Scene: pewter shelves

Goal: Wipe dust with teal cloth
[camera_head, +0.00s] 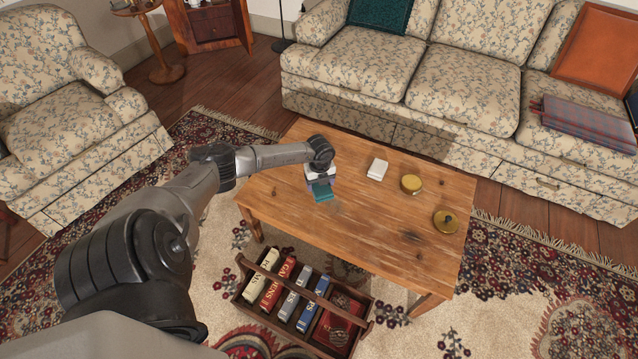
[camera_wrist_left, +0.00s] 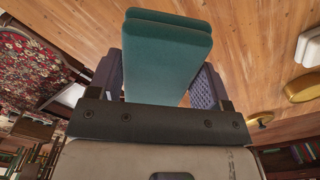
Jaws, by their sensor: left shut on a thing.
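The folded teal cloth (camera_head: 322,191) is in my left gripper (camera_head: 319,181), low over the left part of the wooden coffee table (camera_head: 390,240). In the left wrist view the cloth (camera_wrist_left: 168,55) sits between the two dark finger pads, and the gripper (camera_wrist_left: 160,85) is shut on it. I cannot tell whether the cloth touches the tabletop. A faint greyish patch that may be dust (camera_head: 333,208) shows on the wood just beside the cloth. My right gripper is not in view.
A white block (camera_head: 377,169), a round yellow tin (camera_head: 411,184) and a round brass-coloured object (camera_head: 445,221) stand on the table's right half. A wooden crate of books (camera_head: 366,325) sits on the rug in front. A floral sofa (camera_head: 460,86) stands behind the table.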

